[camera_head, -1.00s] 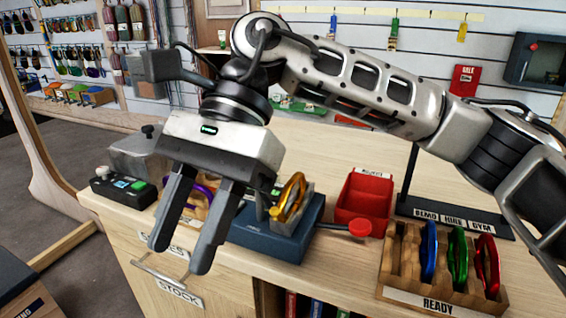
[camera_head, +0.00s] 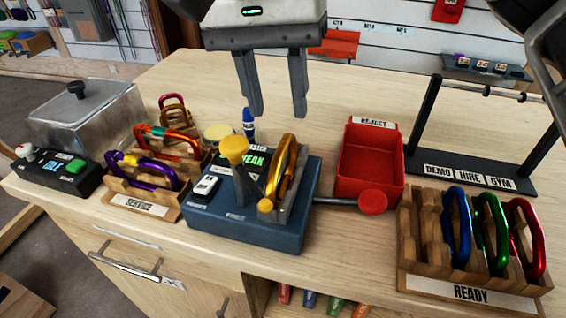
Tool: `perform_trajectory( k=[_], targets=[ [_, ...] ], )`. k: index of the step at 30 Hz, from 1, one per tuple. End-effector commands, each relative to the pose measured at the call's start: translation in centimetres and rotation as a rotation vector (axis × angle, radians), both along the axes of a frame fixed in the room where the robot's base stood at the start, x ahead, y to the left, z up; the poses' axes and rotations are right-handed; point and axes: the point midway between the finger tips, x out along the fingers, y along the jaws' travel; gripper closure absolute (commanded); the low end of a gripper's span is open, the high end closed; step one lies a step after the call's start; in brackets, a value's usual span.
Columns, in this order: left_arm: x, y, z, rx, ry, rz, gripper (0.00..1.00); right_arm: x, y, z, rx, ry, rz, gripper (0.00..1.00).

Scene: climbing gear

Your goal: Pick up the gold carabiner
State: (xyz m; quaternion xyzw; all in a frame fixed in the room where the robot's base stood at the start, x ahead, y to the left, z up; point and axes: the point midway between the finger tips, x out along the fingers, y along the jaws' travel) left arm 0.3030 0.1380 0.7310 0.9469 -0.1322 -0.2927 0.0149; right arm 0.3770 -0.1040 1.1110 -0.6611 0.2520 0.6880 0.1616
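The gold carabiner (camera_head: 284,170) stands upright in the grey holder of a dark blue tester box (camera_head: 240,222) at the middle of the counter. A yellow-knobbed lever (camera_head: 236,152) stands just left of it, and the box's screen is partly covered by the lever. My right gripper (camera_head: 276,112) hangs above and behind the box with its fingers pointing down. Its fingers are apart with nothing between them, and it does not touch the carabiner. My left gripper does not show.
A service rack (camera_head: 140,205) with purple and orange carabiners is left. A red reject bin (camera_head: 369,165) and red-knobbed rod (camera_head: 372,201) are right of the tester. A ready rack (camera_head: 470,287) holds blue, green and red carabiners. A black stand (camera_head: 470,178) rises behind it.

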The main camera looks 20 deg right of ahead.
Motion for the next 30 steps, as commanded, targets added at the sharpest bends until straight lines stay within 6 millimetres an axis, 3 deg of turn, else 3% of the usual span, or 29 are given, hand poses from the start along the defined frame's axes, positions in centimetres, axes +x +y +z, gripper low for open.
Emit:
perform_trajectory(
  k=[5,15,23,24,28,30],
  targets=[
    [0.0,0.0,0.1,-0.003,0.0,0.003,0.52,-0.1,-0.1,-1.1,-0.001,0.001,0.0,0.64],
    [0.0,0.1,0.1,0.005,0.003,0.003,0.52,-0.3,-0.2,-5.6,0.001,0.002,0.002,0.64],
    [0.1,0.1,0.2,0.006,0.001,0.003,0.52,-0.3,-0.2,-6.0,0.002,0.0,0.002,0.64],
    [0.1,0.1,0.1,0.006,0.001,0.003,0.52,-0.3,-0.2,-6.0,0.002,0.0,0.002,0.66],
    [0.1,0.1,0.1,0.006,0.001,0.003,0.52,-0.3,-0.2,-6.0,0.002,0.0,0.002,1.0],
    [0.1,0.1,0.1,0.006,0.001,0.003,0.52,-0.3,-0.2,-6.0,0.002,0.0,0.002,1.0]
  ],
)
